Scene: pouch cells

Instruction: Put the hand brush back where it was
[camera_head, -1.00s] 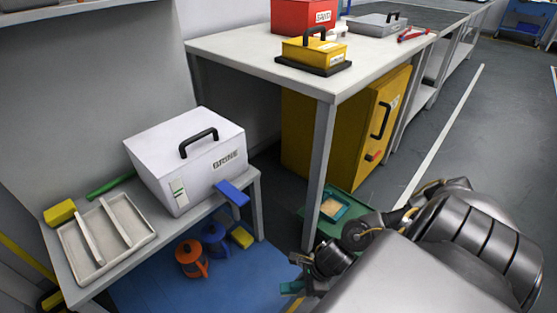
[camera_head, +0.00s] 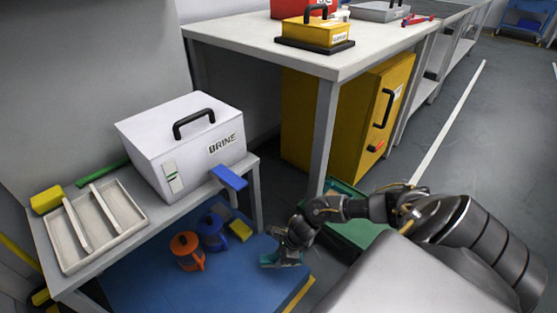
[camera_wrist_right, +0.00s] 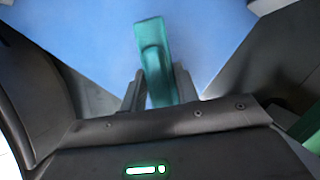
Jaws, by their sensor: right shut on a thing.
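My right gripper (camera_head: 283,257) is shut on a teal hand brush (camera_head: 268,263) and holds it over the right part of the blue mat (camera_head: 150,285). In the right wrist view the brush (camera_wrist_right: 152,42) stands out between the two fingers of the gripper (camera_wrist_right: 160,88), with the blue mat behind it. Its bristles cannot be made out. My left gripper is not in view.
An orange jug (camera_head: 186,252), a blue jug (camera_head: 211,230) and a yellow block (camera_head: 241,230) stand on the mat. The low bench (camera_head: 165,228) holds a white BRINE box (camera_head: 170,130) and a divided tray (camera_head: 125,205). A green tray (camera_head: 355,230) lies right of the table leg.

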